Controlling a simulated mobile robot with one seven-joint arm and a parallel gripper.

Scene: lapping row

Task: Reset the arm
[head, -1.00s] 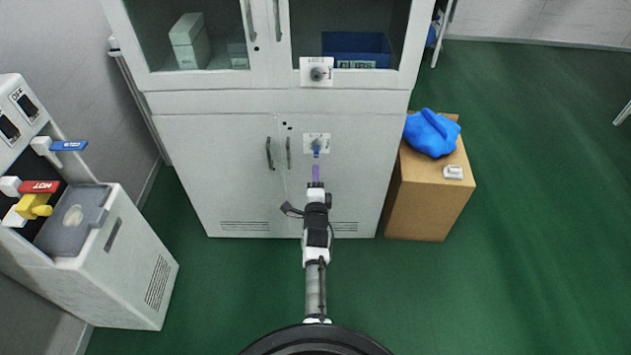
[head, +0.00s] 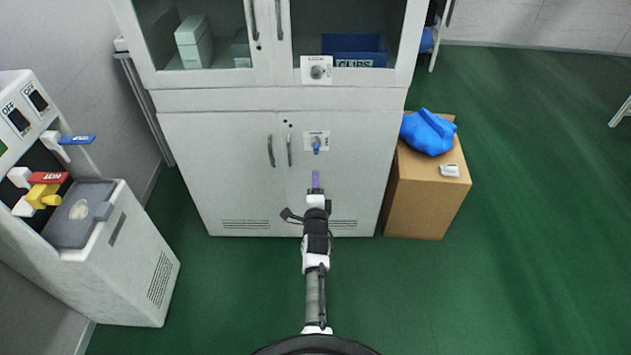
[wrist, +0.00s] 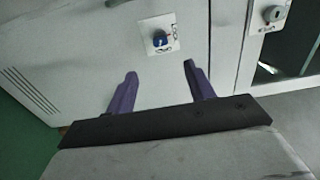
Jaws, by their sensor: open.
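My gripper (head: 316,182) is in front of the lower doors of a white cabinet (head: 215,165), just below a blue knob (head: 316,146) on a small white plate. In the wrist view its two purple fingers (wrist: 158,88) are spread apart with nothing between them. The blue knob (wrist: 160,39) shows beyond the fingertips there, apart from them. My arm reaches straight forward from the bottom of the head view.
A cardboard box (head: 428,202) with a blue bag (head: 428,132) and a small white item (head: 449,170) stands right of the cabinet. A white unit with coloured levers (head: 130,255) stands at left. Green floor (head: 500,290) is clear at right. A grey knob (head: 316,72) is higher on the cabinet.

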